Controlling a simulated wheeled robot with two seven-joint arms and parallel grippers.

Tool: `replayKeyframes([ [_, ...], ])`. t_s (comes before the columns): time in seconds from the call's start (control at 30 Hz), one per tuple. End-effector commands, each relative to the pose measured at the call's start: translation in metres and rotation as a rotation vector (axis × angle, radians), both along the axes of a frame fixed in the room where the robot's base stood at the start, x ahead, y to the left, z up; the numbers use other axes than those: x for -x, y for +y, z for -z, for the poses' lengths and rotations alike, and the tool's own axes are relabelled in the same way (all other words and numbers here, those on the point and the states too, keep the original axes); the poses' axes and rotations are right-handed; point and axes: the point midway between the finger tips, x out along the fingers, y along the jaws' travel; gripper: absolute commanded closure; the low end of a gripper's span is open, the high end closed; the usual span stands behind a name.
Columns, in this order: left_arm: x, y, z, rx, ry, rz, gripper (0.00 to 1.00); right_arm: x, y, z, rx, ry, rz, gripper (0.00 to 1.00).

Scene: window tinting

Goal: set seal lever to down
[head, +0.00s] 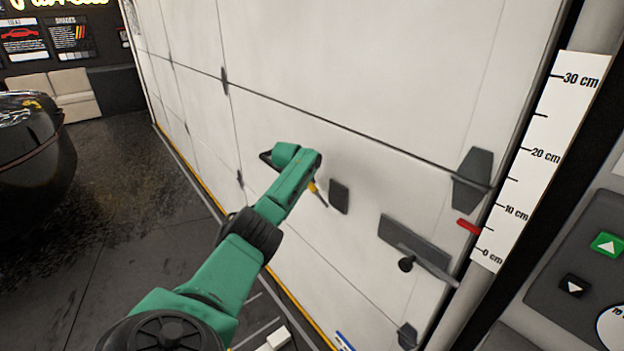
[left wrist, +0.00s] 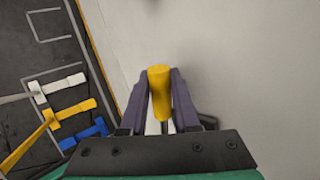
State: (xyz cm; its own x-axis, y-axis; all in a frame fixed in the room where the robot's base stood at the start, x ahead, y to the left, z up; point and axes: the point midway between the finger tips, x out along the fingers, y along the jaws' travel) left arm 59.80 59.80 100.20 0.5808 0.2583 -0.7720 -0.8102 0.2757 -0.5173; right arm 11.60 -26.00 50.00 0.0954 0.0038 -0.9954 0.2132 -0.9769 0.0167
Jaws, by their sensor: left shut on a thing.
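My left gripper (head: 309,180) is in front of the white door panel, to the left of a small dark plate (head: 339,197). It is shut on a yellow handle (head: 313,187) with a thin dark rod pointing down and right. In the left wrist view the yellow handle (left wrist: 161,92) sits between the two dark fingers (left wrist: 162,100). I cannot tell whether the rod joins the small plate, or whether this handle is the seal lever. Lower right on the door, a grey bar with a dark round knob (head: 405,265) is on a dark grey plate (head: 415,240). My right gripper is not in view.
A centimetre scale (head: 540,160) with a red pointer (head: 468,226) stands at the door's right edge. A control panel (head: 575,265) is beyond it. The left wrist view shows white, yellow (left wrist: 60,118) and blue T-shaped things at left. Open floor (head: 110,200) lies left.

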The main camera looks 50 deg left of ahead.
Motion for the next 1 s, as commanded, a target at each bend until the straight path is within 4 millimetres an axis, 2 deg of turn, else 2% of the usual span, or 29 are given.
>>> replayKeyframes([
  [0.6, 0.0066, -0.0003, 0.0065, 0.046, 0.007, -0.003, 1.0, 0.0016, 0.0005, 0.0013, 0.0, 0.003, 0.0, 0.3],
  [0.63, 0.0065, -0.0003, 0.0064, 0.046, 0.007, -0.003, 0.59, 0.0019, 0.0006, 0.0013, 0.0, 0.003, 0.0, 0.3],
  [0.67, 0.0065, -0.0003, 0.0064, 0.046, 0.007, -0.003, 0.48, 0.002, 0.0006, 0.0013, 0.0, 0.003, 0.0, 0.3],
  [0.7, 0.0064, -0.0004, 0.0064, 0.046, 0.007, -0.002, 0.41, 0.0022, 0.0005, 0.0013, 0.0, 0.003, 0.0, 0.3],
  [1.0, 0.006, -0.0004, 0.0051, 0.044, 0.005, -0.001, 0.41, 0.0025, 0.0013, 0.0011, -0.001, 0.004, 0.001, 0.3],
])
